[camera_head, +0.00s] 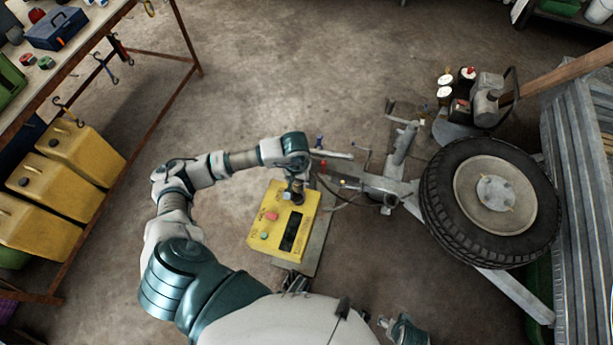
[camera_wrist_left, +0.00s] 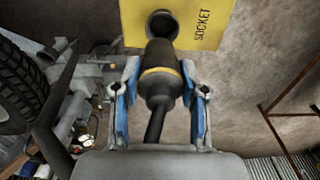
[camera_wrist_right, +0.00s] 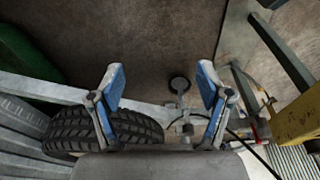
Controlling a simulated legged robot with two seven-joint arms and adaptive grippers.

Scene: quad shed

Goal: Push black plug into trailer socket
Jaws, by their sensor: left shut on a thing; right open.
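A black plug (camera_wrist_left: 160,85) with a yellow ring sits between the blue fingers of my left gripper (camera_wrist_left: 159,88), which is shut on it; its cable trails back. The plug's tip points at the round dark trailer socket (camera_wrist_left: 163,22) in a yellow panel marked SOCKET. The tip overlaps the lower edge of the hole; I cannot tell if it has entered. In the head view my left gripper (camera_head: 296,187) is over the far end of the yellow box (camera_head: 262,242), hiding most of the socket. My right gripper (camera_wrist_right: 160,88) is open and empty.
The box has a red button (camera_head: 272,215), a green button and a dark panel. The trailer tongue (camera_head: 385,185) and wheel (camera_head: 492,200) are to the right. Yellow canisters (camera_head: 70,160) and a workbench (camera_head: 90,25) stand left.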

